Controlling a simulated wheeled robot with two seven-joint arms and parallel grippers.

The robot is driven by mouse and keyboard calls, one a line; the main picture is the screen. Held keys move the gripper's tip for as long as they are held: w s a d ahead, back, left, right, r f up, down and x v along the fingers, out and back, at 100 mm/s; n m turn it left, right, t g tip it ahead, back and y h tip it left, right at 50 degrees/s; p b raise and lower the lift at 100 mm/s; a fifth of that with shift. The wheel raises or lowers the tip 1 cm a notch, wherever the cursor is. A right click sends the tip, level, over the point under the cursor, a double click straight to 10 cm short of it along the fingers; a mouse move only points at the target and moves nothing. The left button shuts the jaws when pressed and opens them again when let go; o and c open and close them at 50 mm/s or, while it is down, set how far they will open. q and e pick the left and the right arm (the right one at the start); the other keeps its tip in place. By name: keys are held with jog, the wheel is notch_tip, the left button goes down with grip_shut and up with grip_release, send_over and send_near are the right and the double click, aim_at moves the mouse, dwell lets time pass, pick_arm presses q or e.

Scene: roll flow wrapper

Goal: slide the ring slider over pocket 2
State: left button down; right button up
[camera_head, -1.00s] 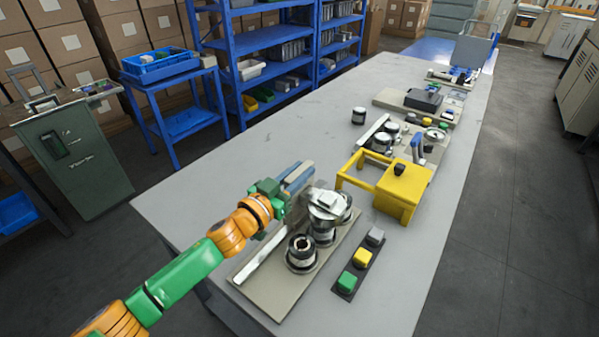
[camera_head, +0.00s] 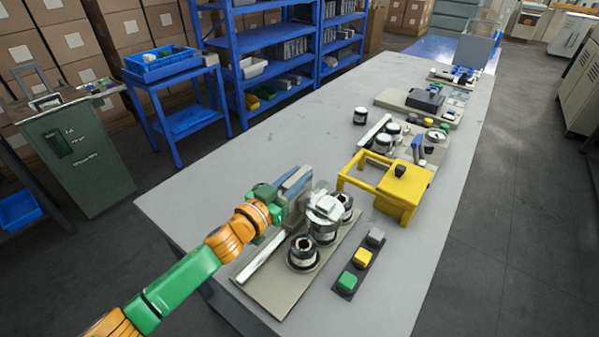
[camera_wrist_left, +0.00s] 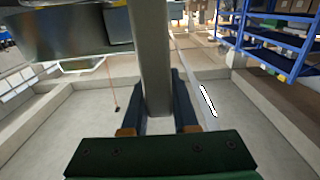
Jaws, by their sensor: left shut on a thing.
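My left gripper (camera_head: 293,186) is at the left side of the wrapper station on the near end of the table. In the left wrist view its two dark fingers (camera_wrist_left: 158,100) are shut on a grey upright bar (camera_wrist_left: 154,50), which looks like the handle of the ring slider. The slider's pale top (camera_head: 324,204) sits over the middle of a row of round dark-and-silver pockets. The nearest pocket (camera_head: 303,251) is uncovered, and another (camera_head: 346,203) stands behind the slider. Pocket numbers are not readable. My right gripper is not in view.
A pale rail (camera_head: 262,265) runs along the left of the beige base plate (camera_head: 279,294). A button strip (camera_head: 345,283) lies to the right. A yellow frame (camera_head: 405,188) stands behind it. More stations stand farther back; the table's left side is clear.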

aim_at(284, 190)
pick_arm(q)
jog(key=c, duration=0.7)
grip_release()
jog(key=v, duration=0.7)
